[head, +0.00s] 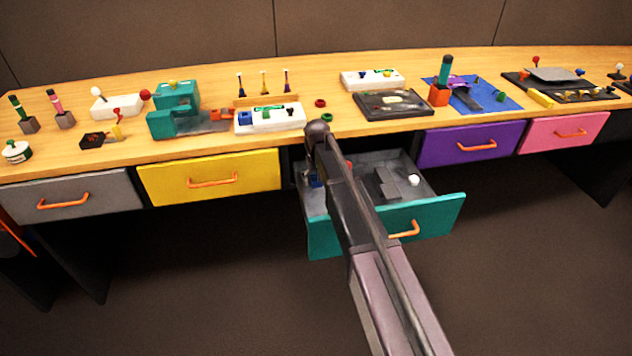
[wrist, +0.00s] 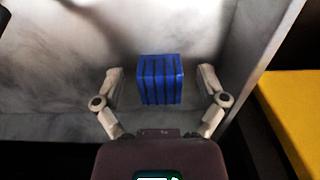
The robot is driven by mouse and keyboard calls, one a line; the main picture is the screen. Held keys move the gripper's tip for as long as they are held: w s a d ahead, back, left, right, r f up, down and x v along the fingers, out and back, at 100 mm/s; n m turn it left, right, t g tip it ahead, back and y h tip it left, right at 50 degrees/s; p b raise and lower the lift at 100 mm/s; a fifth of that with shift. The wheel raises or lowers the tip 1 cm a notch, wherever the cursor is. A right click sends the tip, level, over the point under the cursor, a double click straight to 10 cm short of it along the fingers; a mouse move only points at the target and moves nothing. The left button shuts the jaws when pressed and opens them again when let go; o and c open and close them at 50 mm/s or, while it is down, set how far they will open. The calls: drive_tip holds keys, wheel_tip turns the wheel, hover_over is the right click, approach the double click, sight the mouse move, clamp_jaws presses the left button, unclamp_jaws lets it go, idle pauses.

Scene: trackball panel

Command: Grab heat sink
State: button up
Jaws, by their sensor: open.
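The heat sink (wrist: 160,79), a blue block with dark grooves, lies on the grey floor of the open teal drawer (head: 436,214). In the head view only a small blue patch (head: 315,180) shows inside the drawer, left of my arm. In the wrist view my gripper (wrist: 161,76) is open, with one finger to the left of the block and one to its right. Gaps show between the fingers and the block. In the head view my arm hides most of the gripper.
The drawer also holds a grey stepped piece (head: 390,184) and a white knob (head: 414,180). Its wall (wrist: 258,40) stands to the right in the wrist view, with the yellow drawer (head: 210,178) beyond. The wooden desk (head: 225,140) above carries many objects.

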drive_tip(key=c, duration=1.2)
drive_tip(key=shift+r, duration=0.1)
drive_tip(key=shift+c, duration=0.2)
wheel_tip(320, 180, up, 18)
drive_tip(key=p, duration=1.8)
